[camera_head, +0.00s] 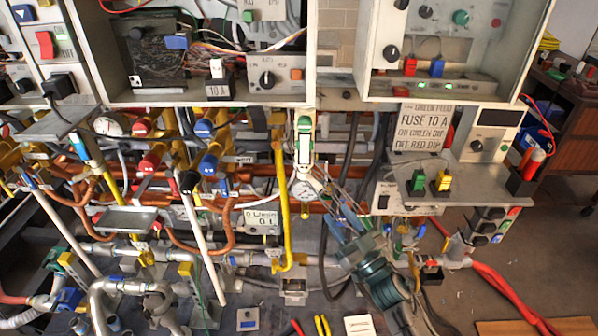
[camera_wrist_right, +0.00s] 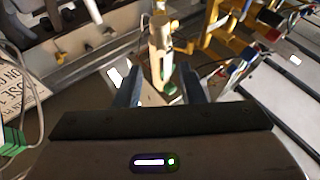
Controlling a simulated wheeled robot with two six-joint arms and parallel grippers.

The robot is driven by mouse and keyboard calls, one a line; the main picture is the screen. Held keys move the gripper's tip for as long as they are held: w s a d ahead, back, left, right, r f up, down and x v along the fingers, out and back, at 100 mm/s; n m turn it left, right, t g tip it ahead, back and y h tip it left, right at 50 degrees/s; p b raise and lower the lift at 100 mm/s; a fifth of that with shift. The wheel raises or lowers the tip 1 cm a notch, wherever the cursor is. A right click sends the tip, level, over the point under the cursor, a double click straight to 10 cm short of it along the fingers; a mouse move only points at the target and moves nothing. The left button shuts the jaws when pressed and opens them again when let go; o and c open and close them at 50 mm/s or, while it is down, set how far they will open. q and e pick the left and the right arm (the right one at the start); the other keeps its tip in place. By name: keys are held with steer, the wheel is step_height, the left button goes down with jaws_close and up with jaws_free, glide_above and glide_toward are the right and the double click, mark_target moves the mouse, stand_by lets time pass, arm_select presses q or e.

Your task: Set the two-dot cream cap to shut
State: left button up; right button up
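A cream upright piece (camera_head: 304,138) with green parts hangs below the upper panels at the middle of the head view. I cannot make out two dots on it, so I cannot tell if it is the named cap. My right gripper (camera_head: 334,206) reaches up from the lower right, just below and right of it. In the right wrist view, the two fingers (camera_wrist_right: 160,88) stand apart, with a cream piece (camera_wrist_right: 158,50) and a green part between and beyond them. Whether they touch it I cannot tell. My left gripper does not show.
Red, blue and yellow valve handles (camera_head: 208,162) and copper pipes crowd the left. A round gauge (camera_head: 303,190) sits close to my right gripper. A grey shelf (camera_head: 465,182) with green and yellow switches is at the right. Open floor (camera_head: 560,240) lies at the right.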

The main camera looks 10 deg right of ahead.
mark_target(316, 182)
steer(key=p+x, duration=0.3)
steer(key=x, duration=0.6)
steer(key=shift+w+r, duration=0.1)
steer(key=shift+r, duration=0.05)
steer(key=shift+p+x, duration=0.35)
steer(key=shift+x, duration=0.4)
steer(key=shift+c, duration=0.3)
jaws_close()
